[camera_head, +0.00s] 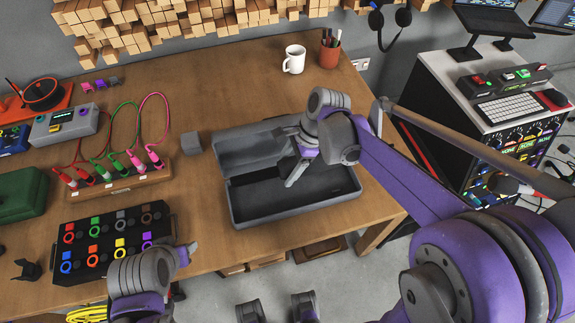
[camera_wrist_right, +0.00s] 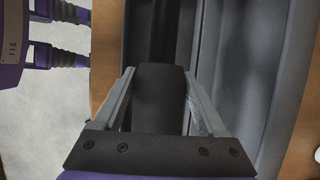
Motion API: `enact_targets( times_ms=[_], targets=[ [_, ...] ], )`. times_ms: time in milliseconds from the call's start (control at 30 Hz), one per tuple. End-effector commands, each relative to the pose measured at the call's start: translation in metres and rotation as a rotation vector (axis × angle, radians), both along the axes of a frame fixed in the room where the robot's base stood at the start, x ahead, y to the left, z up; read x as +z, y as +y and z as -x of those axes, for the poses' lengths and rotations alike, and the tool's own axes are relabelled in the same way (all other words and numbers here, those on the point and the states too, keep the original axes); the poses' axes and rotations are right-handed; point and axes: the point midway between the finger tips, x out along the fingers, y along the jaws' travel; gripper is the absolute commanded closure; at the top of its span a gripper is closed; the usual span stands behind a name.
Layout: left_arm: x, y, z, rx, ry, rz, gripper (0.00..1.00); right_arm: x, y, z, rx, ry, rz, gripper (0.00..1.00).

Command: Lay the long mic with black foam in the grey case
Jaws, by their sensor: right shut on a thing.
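The grey case (camera_head: 240,211) lies open on the wooden table, its lid side at the back. My right gripper (camera_head: 296,178) reaches down over the case's front compartment. In the right wrist view the right gripper (camera_wrist_right: 160,85) is shut on the long mic with black foam (camera_wrist_right: 160,98), its dark body between the two fingers and running away from me along the case. In the head view the mic hardly stands out from the dark case inside, so I cannot tell whether it touches the bottom. My left gripper (camera_head: 184,251) is at the table's front edge, jaws unclear.
A black box with coloured knobs (camera_head: 110,240) and a board with coloured plugs and cables (camera_head: 112,185) stand left of the case. A small grey block (camera_head: 191,143) is near its back left corner. A white mug (camera_head: 294,59) and pen cup (camera_head: 330,52) stand behind.

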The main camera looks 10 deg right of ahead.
Motion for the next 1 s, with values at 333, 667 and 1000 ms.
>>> enact_targets(
  times_ms=[333,667,1000],
  targets=[
    [-0.032,0.000,0.007,0.000,0.013,0.000,0.50,-0.038,0.000,0.000,0.000,0.001,0.000,0.94],
    [-0.058,0.000,0.011,0.000,0.022,0.000,0.50,-0.071,0.000,0.000,0.001,0.002,-0.001,0.94],
    [-0.078,0.000,0.012,0.000,0.028,0.000,0.50,-0.098,0.000,0.000,0.000,0.001,0.000,0.94]
  ],
)
